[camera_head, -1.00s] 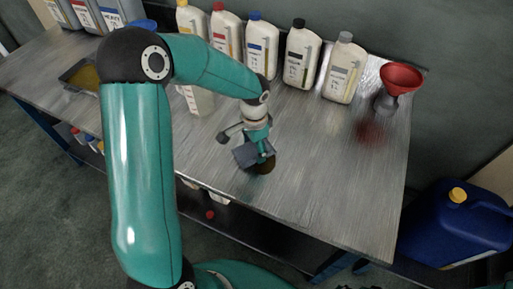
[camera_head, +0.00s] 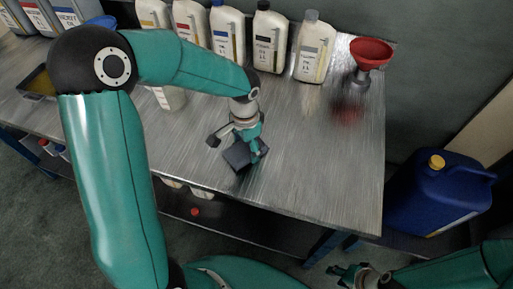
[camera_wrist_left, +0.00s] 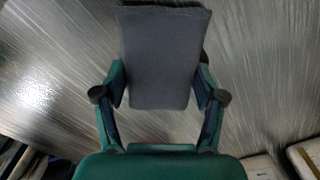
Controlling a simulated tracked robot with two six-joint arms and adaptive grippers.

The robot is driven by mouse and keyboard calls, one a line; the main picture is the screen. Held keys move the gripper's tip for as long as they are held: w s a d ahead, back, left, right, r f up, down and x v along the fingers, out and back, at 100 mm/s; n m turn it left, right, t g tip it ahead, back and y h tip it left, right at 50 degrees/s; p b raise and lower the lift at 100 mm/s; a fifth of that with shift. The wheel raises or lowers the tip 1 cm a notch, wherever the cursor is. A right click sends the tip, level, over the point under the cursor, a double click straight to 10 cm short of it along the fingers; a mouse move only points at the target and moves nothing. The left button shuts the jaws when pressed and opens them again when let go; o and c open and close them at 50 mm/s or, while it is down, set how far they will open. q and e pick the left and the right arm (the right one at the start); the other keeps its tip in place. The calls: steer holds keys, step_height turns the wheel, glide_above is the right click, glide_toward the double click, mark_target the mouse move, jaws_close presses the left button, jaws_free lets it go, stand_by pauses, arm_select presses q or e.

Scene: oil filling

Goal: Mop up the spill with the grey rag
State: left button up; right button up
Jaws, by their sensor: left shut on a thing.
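My left gripper (camera_head: 250,143) is shut on the grey rag (camera_head: 238,155), low over the front middle of the metal bench (camera_head: 310,170). The rag looks pressed against or just above the benchtop; I cannot tell which. In the left wrist view, the rag (camera_wrist_left: 160,60) is a flat grey pad between the two fingers (camera_wrist_left: 160,98). A small dark patch (camera_wrist_left: 205,56) shows at its right edge, perhaps part of the spill. The rest of the spill is hidden, seemingly under the rag. My right gripper (camera_head: 354,276) is at the bottom edge, off the bench; its opening is unclear.
Several oil bottles (camera_head: 314,50) line the back of the bench. A red funnel (camera_head: 370,53) stands at the back right, with a reddish reflection below it. A blue jerrycan (camera_head: 437,195) is beyond the bench's right end. The right part of the benchtop is clear.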

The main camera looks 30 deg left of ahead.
mark_target(262, 146)
arm_select(q)
steer(key=a, duration=0.3)
steer(key=s+a, duration=0.1)
steer(key=a, duration=0.2)
steer(key=shift+s+a, duration=0.15)
steer(key=shift+a, duration=0.1)
steer(key=d+b, duration=0.2)
steer(key=d, duration=0.8)
steer(key=w+a+p, duration=0.1)
steer(key=a, duration=0.2)
steer(key=w+a, duration=0.1)
steer(key=a, duration=0.2)
steer(key=w+a+p, duration=0.1)
steer(key=a, duration=0.2)
steer(key=shift+w+a+p, duration=0.25)
steer(key=shift+w+p, duration=0.1)
steer(key=shift+w+a, duration=0.15)
steer(key=shift+a, duration=0.05)
steer(key=d+b, duration=0.2)
steer(key=d, duration=0.7)
steer(key=shift+d, duration=0.4)
steer(key=shift+s+a, duration=0.35)
steer(key=shift+a, duration=0.5)
steer(key=shift+s+a, duration=0.35)
steer(key=shift+a, duration=0.45)
steer(key=shift+s+a, duration=0.35)
steer(key=shift+a, duration=0.5)
steer(key=shift+r, duration=0.15)
step_height(262, 146, up, 7)
steer(key=p, duration=0.5)
